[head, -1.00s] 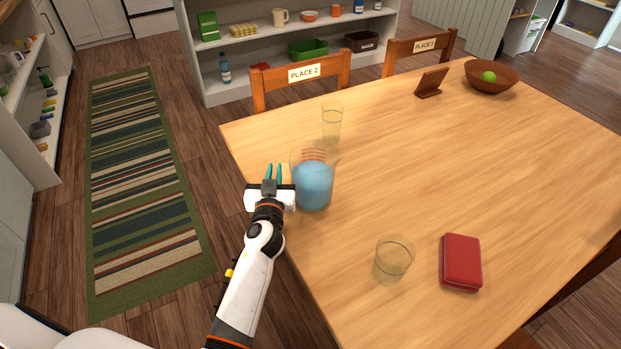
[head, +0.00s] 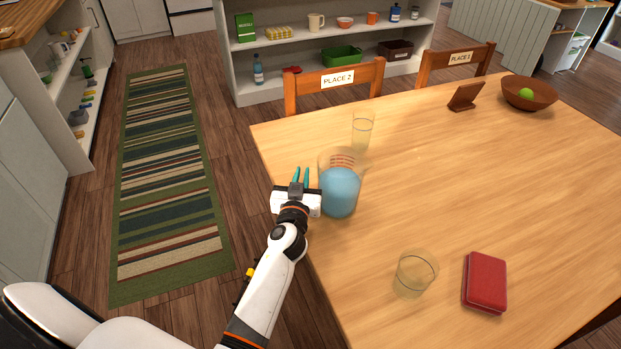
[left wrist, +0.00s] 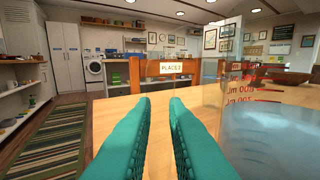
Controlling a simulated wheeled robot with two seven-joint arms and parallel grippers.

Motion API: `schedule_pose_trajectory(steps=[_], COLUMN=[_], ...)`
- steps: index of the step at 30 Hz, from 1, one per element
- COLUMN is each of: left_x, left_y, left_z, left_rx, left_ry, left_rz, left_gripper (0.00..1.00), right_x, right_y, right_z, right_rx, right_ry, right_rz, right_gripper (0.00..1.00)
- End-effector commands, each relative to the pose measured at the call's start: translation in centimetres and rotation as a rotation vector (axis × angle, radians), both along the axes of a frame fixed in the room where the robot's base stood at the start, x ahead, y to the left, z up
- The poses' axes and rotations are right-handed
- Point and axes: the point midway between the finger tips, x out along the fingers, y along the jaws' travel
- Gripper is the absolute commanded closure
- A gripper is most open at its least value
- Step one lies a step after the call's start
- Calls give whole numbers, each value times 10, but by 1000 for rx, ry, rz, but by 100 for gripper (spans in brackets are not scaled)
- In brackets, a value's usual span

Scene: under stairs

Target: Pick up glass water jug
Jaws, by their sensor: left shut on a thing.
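The glass water jug (head: 340,190), holding blue water and marked with red lines, is upright at the table's left edge in the head view. It also fills the right side of the left wrist view (left wrist: 270,135), with its red volume marks. My left gripper (head: 300,172) is just left of the jug, its two teal fingers pointing away from me. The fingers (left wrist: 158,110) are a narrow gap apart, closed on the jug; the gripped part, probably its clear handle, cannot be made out. My right gripper is not in view.
On the wooden table (head: 480,180) are a clear glass (head: 362,132) behind the jug, another glass (head: 415,274) in front, a red case (head: 486,282), a brown stand (head: 465,97) and a bowl (head: 528,93). A chair (head: 335,80) stands behind. Striped rug floor at left is clear.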

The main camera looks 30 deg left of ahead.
Motion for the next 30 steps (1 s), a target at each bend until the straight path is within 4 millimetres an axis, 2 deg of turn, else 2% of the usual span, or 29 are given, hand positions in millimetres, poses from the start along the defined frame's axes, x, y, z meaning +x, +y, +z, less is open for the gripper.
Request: schedule_pose_trajectory(steps=[30], left_x=[1], left_y=[0], left_z=[84], left_rx=[-1], left_ry=[-12], left_rz=[-2], left_gripper=[100], right_x=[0], right_y=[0], right_z=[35], right_rx=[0], right_ry=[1], right_rz=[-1], right_gripper=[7])
